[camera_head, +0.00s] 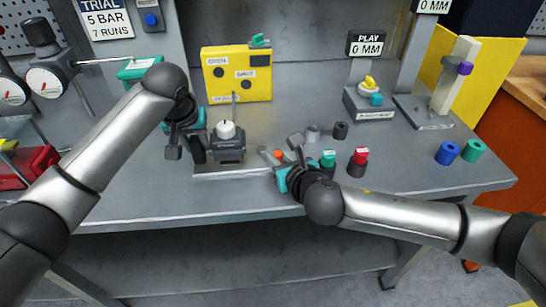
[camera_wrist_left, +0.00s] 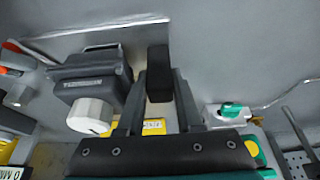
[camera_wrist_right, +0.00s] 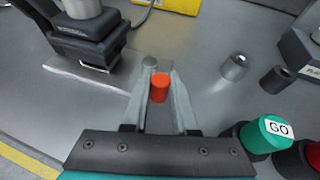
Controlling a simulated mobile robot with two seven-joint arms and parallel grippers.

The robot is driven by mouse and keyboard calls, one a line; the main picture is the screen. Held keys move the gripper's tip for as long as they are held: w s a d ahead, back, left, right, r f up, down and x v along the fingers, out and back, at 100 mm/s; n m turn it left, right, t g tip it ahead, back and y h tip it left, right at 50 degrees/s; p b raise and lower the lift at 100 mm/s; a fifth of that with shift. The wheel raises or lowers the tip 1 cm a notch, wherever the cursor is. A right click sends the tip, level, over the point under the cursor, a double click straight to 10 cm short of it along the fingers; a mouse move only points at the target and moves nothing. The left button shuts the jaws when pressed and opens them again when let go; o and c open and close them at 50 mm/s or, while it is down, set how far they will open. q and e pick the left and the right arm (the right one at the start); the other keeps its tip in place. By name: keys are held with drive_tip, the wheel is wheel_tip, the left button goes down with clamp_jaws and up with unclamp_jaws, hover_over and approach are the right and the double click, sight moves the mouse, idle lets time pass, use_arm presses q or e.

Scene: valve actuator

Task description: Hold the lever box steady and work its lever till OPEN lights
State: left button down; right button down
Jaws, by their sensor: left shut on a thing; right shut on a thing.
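The lever box appears to be the dark box (camera_head: 227,147) with a pale round cap on top, standing on a thin plate. It shows in the left wrist view (camera_wrist_left: 90,80) and partly in the right wrist view (camera_wrist_right: 90,38). My left gripper (camera_head: 188,150) is shut on a black block (camera_wrist_left: 158,75) beside the box. My right gripper (camera_head: 283,153) is shut on an orange cylindrical grip (camera_wrist_right: 159,88), right of the box. Any link between grip and box is hidden.
A green GO button (camera_wrist_right: 266,134) and a red button (camera_head: 359,160) stand just right of my right gripper. Small grey (camera_wrist_right: 235,67) and dark (camera_wrist_right: 277,79) cylinders stand behind it. Blue and green cylinders (camera_head: 447,152) are further right. Bare tabletop lies in front.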

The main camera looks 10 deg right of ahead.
drive_tip(key=shift+w+d+f+n+g+y, duration=0.1)
drive_tip(key=shift+w+d+n+g+y, duration=0.15)
drive_tip(key=shift+d+n+g+y, duration=0.4)
drive_tip(key=shift+a+n+y, duration=0.15)
drive_tip(key=shift+n+y, duration=0.1)
drive_tip(key=c, duration=0.7)
unclamp_jaws()
drive_tip(key=shift+t, duration=0.25)
drive_tip(key=v, duration=1.2)
